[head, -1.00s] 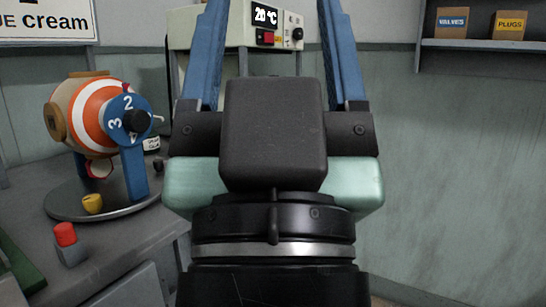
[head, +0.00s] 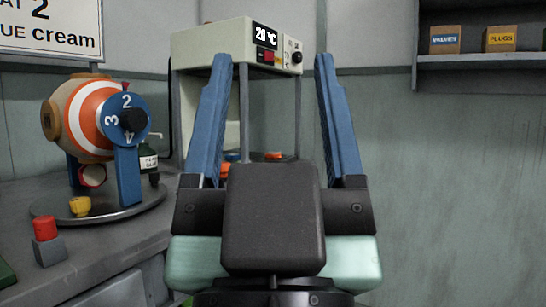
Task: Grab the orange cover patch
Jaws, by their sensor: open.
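My gripper (head: 273,60) is open and empty in the middle of the head view, its two blue fingers pointing up and away from me. Between the fingers, under the heater-like machine (head: 210,45), a small flat orange piece (head: 274,155) shows at the back. Another orange-red piece (head: 225,169) shows beside the left finger, partly hidden. I cannot tell which of these is the cover patch. Both lie beyond my gripper's body, and neither is between the fingertips.
A striped ball (head: 88,115) with a blue numbered dial sits on a round tray (head: 60,223) at left. A yellow piece (head: 80,206), a red-topped grey block (head: 47,240) and a dark bottle (head: 149,165) stand nearby. A wall shelf (head: 480,58) holds boxes at right.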

